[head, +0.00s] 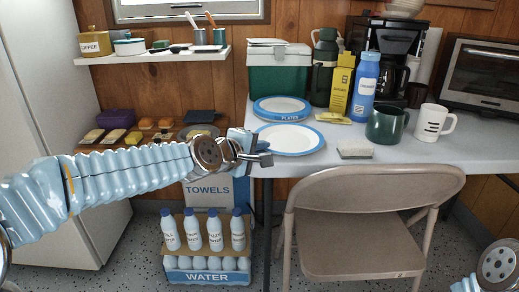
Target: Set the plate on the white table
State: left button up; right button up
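A white plate with a blue rim (291,140) is at the left end of the white table (395,153), close to the front edge. It looks flat and level. My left gripper (266,153) is at the table's left front corner, right beside the near left rim of the plate. I cannot tell whether its fingers touch the rim or how far apart they are. Only a wrist part of my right arm shows at the lower right corner; its gripper is out of the picture.
A green and white cooler (278,72), a yellow box (341,85), a blue bottle (364,87), a green mug (387,125), a white mug (433,123) and a sponge (355,149) stand on the table. A folding chair (365,222) is in front. A water crate (207,262) is on the floor.

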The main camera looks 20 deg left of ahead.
pick_arm(q)
jog(key=shift+r+p, duration=0.25)
jog(key=shift+p, duration=0.1)
jog(key=v, duration=1.2)
jog(key=shift+f, duration=0.15)
